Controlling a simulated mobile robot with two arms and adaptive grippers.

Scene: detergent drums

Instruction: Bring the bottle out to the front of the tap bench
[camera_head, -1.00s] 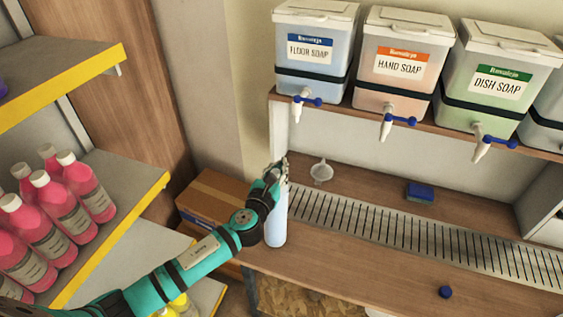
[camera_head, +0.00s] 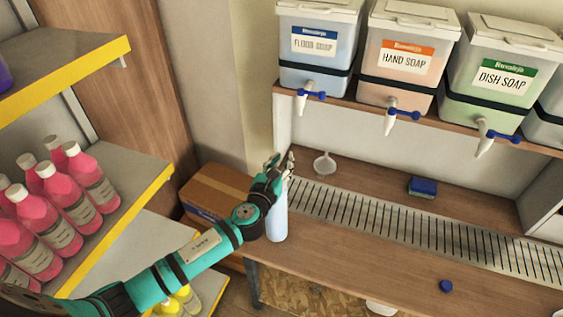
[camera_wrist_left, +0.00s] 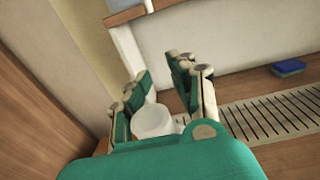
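A pale blue bottle (camera_head: 277,222) stands upright at the left front of the tap bench (camera_head: 345,262), close to its front edge. My left gripper (camera_head: 280,160) is at the bottle's upper part, and my wrist hides some of the bottle. In the left wrist view, the two fingers (camera_wrist_left: 162,82) are spread apart. A white rounded top, apparently the bottle's (camera_wrist_left: 153,121), shows between them, with a gap towards the right finger. My right gripper is not in view.
Soap drums with taps (camera_head: 403,60) stand on a shelf above the slotted drain (camera_head: 400,225). A funnel (camera_head: 324,164), a blue sponge (camera_head: 423,187) and a blue cap (camera_head: 446,286) are on the bench. Pink bottles (camera_head: 60,205) fill the left shelf. A cardboard box (camera_head: 215,190) stands left of the bench.

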